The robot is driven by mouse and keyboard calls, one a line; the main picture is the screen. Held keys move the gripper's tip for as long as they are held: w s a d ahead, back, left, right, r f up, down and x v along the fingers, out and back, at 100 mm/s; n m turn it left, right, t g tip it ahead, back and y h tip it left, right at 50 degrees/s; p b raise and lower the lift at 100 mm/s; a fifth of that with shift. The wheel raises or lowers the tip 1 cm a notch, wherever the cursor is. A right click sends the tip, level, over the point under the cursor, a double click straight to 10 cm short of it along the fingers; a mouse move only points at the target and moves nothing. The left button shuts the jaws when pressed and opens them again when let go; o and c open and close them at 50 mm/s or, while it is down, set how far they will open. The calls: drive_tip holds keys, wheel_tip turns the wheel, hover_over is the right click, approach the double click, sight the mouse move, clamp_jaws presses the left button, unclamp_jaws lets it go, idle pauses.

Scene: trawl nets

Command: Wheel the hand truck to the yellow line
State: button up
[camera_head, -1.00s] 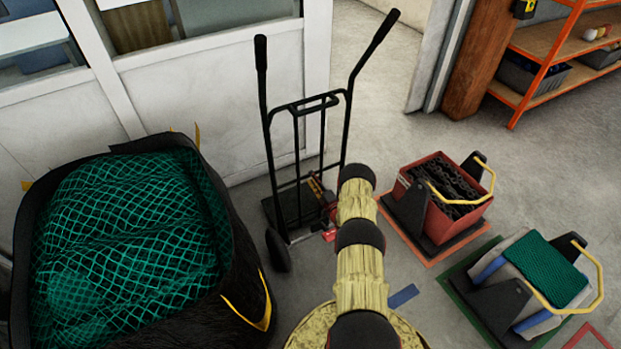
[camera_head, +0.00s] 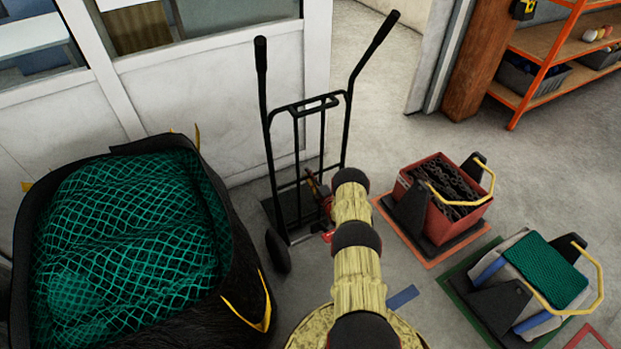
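The black hand truck (camera_head: 307,104) stands upright by the white wall, with two tall handles, a crossbar loop and a wheel at its lower left. My yellow, dark-jointed arm reaches toward its lower right side. My gripper (camera_head: 317,188) seems to be the small dark and red part beside the truck's lower frame. It is largely hidden by my arm, so its fingers and any contact with the truck are unclear. I see no yellow line on the visible floor.
A black bag of green net (camera_head: 130,235) stands close on the left. A red crate of chain (camera_head: 447,215) and a carrier with green net (camera_head: 545,270) stand on the right. An orange shelf (camera_head: 548,75) is at the back right. Floor beyond the crate is clear.

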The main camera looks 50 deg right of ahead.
clamp_jaws()
idle(0.3)
drive_tip(key=shift+r, duration=0.15)
idle(0.6)
